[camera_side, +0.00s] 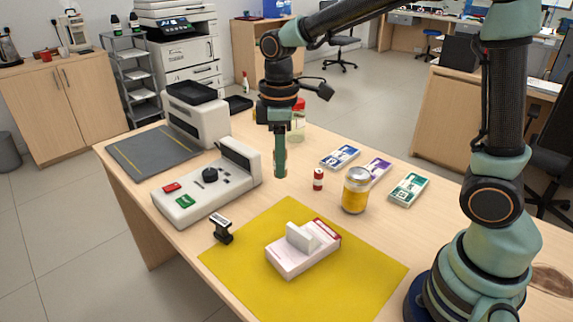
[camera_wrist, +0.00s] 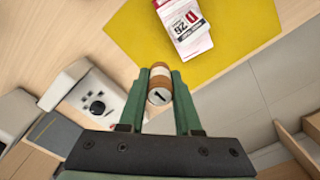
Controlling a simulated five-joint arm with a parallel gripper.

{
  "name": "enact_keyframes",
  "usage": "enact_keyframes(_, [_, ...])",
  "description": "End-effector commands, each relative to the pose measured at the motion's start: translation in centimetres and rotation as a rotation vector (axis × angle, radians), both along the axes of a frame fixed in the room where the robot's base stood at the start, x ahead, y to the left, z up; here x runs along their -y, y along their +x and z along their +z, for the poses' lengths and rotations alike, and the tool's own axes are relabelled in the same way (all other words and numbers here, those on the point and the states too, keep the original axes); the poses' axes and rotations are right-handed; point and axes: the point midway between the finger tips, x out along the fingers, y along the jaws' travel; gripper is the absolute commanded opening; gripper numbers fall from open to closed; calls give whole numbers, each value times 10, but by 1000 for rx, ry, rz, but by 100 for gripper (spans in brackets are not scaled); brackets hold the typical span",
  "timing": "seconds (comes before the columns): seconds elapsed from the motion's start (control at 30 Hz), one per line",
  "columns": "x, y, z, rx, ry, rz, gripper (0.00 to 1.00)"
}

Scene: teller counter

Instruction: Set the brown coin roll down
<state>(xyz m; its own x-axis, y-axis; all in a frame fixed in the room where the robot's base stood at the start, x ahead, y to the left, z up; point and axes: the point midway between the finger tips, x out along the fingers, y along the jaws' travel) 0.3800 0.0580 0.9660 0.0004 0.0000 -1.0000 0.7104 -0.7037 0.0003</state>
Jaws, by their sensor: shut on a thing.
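The brown coin roll (camera_wrist: 160,78) has a pale band around it and a grey end face toward the wrist camera. It sits between the two green fingers of my gripper (camera_wrist: 159,72), which is shut on it. In the side view my gripper (camera_side: 280,172) points straight down over the wooden counter (camera_side: 235,210), between the grey machine and the red roll. There the fingers largely hide the brown roll. I cannot tell how far its lower end is from the counter.
A grey machine with buttons (camera_side: 205,190) is left.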

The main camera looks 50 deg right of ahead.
Motion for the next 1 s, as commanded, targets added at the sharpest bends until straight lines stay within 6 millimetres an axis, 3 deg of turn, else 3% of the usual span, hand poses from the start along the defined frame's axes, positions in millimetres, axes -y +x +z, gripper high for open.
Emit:
enact_keyframes(0.3, [1, -2, -81, -7, -1, -4, 0])
enact_keyframes(0.5, [1, -2, -121, -6, -1, -5, 0])
enact_keyframes(1.0, [0, -1, -172, -2, -1, -5, 0])
